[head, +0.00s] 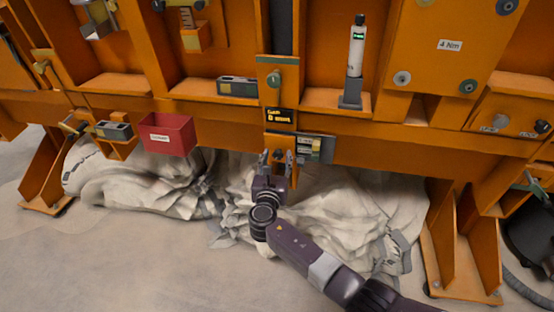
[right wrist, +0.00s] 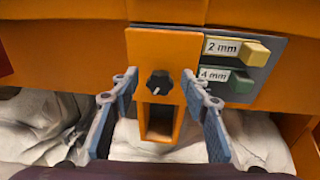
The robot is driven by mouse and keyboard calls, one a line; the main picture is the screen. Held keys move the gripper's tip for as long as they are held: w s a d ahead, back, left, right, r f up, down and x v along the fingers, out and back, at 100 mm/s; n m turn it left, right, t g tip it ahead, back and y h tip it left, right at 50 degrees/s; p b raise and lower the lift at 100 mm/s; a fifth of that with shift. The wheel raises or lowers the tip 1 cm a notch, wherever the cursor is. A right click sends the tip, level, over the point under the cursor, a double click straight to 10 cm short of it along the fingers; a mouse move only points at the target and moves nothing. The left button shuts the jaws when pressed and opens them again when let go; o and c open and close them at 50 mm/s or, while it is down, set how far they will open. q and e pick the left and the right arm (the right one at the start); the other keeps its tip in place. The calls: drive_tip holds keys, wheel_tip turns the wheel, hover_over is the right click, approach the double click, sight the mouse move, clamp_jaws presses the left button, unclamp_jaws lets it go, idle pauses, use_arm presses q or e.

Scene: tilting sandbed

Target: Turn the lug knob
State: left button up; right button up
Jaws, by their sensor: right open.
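A small black knob (right wrist: 160,82) with a pale pointer mark sits on the front of an orange bracket (right wrist: 162,50) in the right wrist view. I take it as the lug knob. My right gripper (right wrist: 159,79) is open, with one finger to the left and one to the right of the knob. Space shows between each finger and the knob in this view; the depth is hard to tell. In the head view my right gripper (head: 276,157) reaches up to the bracket below a small black display, and mostly hides the knob. My left gripper is not in view.
Right of the bracket, a grey panel (right wrist: 262,58) carries a yellow block marked 2 mm (right wrist: 237,49) and a green one marked 4 mm (right wrist: 228,79), close to the right finger. A red bin (head: 167,135) hangs at left. Crumpled pale sheeting (head: 345,205) lies below.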

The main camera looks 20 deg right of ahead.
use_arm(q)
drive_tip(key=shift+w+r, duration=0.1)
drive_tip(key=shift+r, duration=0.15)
use_arm(e)
drive_tip(key=shift+w+d, duration=0.1)
drive_tip(key=shift+w, duration=0.2)
drive_tip(key=c, duration=1.1)
